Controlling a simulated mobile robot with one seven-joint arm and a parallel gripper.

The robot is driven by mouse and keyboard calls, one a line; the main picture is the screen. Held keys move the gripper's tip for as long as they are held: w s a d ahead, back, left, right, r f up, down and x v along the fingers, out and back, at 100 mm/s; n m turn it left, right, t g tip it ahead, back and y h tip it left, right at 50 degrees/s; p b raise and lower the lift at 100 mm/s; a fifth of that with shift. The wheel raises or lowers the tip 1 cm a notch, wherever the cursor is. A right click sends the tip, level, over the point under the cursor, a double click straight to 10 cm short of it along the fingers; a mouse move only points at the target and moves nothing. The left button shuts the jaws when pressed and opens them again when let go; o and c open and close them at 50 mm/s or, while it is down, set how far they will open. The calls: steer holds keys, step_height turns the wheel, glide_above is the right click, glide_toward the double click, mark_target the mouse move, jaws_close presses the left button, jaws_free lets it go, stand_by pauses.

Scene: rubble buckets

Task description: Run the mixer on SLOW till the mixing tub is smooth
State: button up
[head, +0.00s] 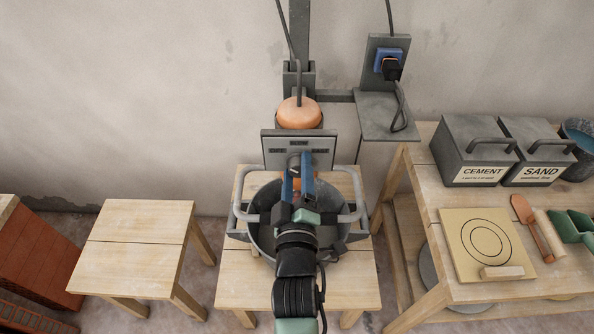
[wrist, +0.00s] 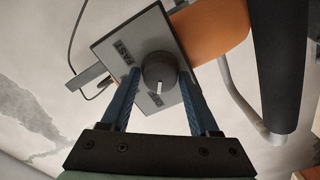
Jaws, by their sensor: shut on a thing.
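The mixer has an orange motor housing (head: 299,112), a grey dial panel (head: 270,160) and grey side handles (head: 239,206). In the wrist view the panel (wrist: 112,48) carries a round dark knob (wrist: 160,68) with a white pointer mark.
A blue socket with a black plug (head: 391,68) is on the wall bracket. The right bench (head: 425,172) holds CEMENT (head: 468,145) and SAND (head: 538,145) bins, a circle-marked board (head: 466,232) and trowels. An empty wooden stool (head: 135,240) is at left.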

steer(key=o, duration=1.2)
steer(key=s+b, duration=0.1)
steer(key=s, duration=1.2)
steer(key=shift+b, duration=0.4)
steer(key=w+r+m+t+p, duration=0.2)
steer(key=w+r+m, duration=0.1)
steer(key=r, duration=1)
steer(key=w+r+m+t+p, duration=0.1)
steer(key=w+r+m+t, duration=0.2)
steer(key=r, duration=1)
steer(key=s+r+m+t+p, duration=0.1)
steer(key=s+r, duration=0.3)
steer(key=r, duration=1)
steer(key=s+r+m+t+p, duration=0.2)
steer(key=s+r+m+t, duration=0.1)
steer(key=r, duration=1.2)
steer(key=shift+s+m+p, duration=0.3)
steer(key=shift+s+m, duration=0.15)
steer(key=shift+m, duration=0.15)
